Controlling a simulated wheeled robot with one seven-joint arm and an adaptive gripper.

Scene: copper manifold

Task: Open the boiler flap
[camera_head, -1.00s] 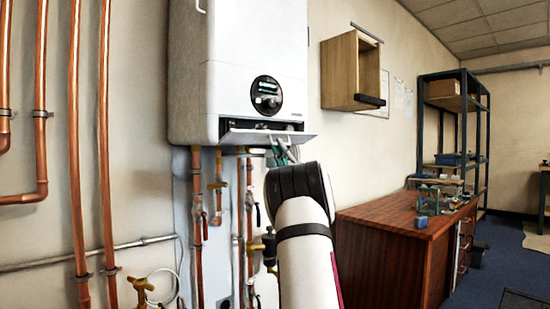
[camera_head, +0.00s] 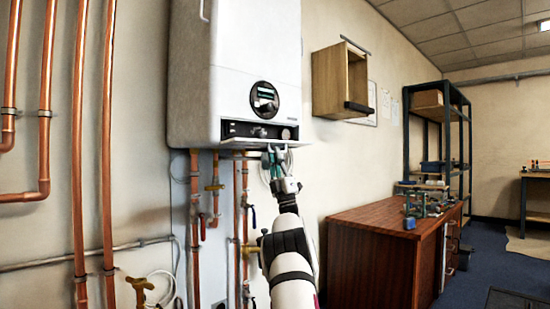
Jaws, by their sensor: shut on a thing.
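The white boiler (camera_head: 240,70) hangs on the wall with a round dark dial (camera_head: 265,99) on its front. Its flap (camera_head: 250,143) at the bottom front edge is folded down and looks about level, seen nearly edge-on. Above it the dark control recess (camera_head: 235,129) with knobs is exposed. My gripper (camera_head: 273,154), with greenish fingers, reaches up from below and is shut on the flap's front edge, right of its middle. The exact contact of the fingertips is small and partly hidden.
Copper pipes and valves (camera_head: 194,215) run below the boiler, close left of my arm. More copper pipes (camera_head: 78,150) stand at the left. A wooden wall cabinet (camera_head: 340,82) and a brown workbench (camera_head: 370,235) with small items are at the right.

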